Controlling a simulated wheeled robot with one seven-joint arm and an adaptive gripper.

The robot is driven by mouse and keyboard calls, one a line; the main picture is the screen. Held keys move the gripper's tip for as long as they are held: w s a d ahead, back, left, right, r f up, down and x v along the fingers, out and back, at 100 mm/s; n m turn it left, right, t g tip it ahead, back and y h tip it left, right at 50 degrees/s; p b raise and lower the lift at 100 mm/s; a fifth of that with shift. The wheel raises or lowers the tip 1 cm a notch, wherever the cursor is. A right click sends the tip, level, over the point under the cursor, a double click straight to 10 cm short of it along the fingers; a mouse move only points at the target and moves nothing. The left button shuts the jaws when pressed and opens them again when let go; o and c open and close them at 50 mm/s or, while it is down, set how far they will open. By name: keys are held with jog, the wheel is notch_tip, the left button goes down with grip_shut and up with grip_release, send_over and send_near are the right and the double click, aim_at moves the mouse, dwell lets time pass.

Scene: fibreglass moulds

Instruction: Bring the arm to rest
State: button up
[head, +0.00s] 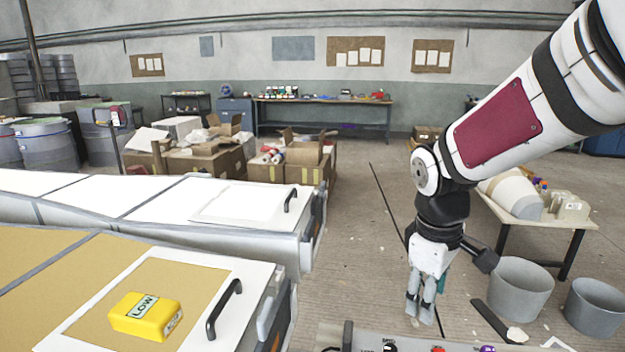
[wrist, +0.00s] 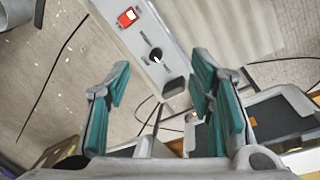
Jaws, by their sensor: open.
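My gripper (head: 425,305) hangs from my white and maroon arm on the right of the head view, fingers pointing down. In the wrist view my gripper (wrist: 160,95) shows its two teal-padded fingers spread apart, with nothing between them. Beyond the fingertips is a grey panel (wrist: 150,35) with a red switch (wrist: 128,17) and a dark knob. It appears apart from the fingers, though I cannot tell the distance.
A yellow box marked LOW (head: 146,316) lies on a handled lid (head: 215,262) at left. A grey panel top (head: 410,347) is at the bottom edge. Grey buckets (head: 521,288) and a side table (head: 540,222) stand right. Cardboard boxes (head: 265,172) are behind; the middle floor is clear.

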jog(key=s+r+m+t, duration=0.1)
jog(key=s+r+m, duration=0.2)
jog(key=s, duration=0.4)
jog(key=s+r+m+t+y+p, duration=0.1)
jog(key=s+r+m, duration=0.1)
jog(key=s, duration=0.5)
jog(key=s+r+m+p, duration=0.1)
jog(key=s+r+m, duration=0.2)
jog(key=s, duration=0.4)
jog(key=shift+a+r+m+t, duration=0.3)
jog(key=shift+a+r+t, duration=0.15)
jog(key=shift+r, duration=0.1)
